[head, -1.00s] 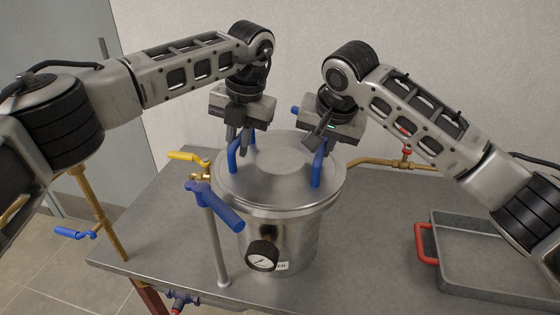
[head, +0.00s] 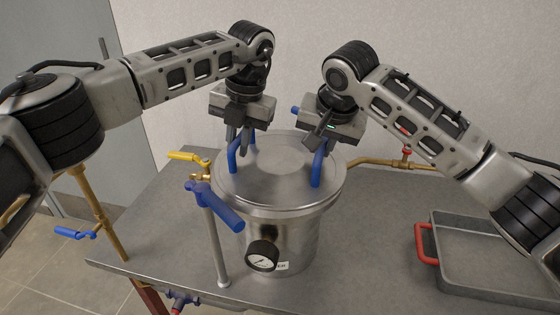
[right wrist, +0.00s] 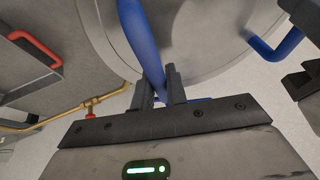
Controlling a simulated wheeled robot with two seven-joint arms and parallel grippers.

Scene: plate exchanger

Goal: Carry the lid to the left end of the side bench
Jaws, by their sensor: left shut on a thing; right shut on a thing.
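The round steel lid (head: 275,180) sits on top of the steel vessel (head: 305,240), level, with a blue handle on each side. My left gripper (head: 242,140) is shut on the left blue handle (head: 233,158). My right gripper (head: 322,138) is shut on the right blue handle (head: 318,168). In the right wrist view the fingers of my right gripper (right wrist: 160,88) close around the blue handle (right wrist: 140,40), with the lid (right wrist: 195,35) behind it. Whether there is a gap between lid and vessel cannot be told. The left end of a side bench cannot be made out.
A blue-handled clamp (head: 215,205) on a post stands at the vessel's front left. A yellow valve lever (head: 188,156) and brass pipe (head: 385,162) flank the vessel. A gauge (head: 262,255) faces forward. A grey tray (head: 480,292) with a red handle lies right on the bench (head: 370,260).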

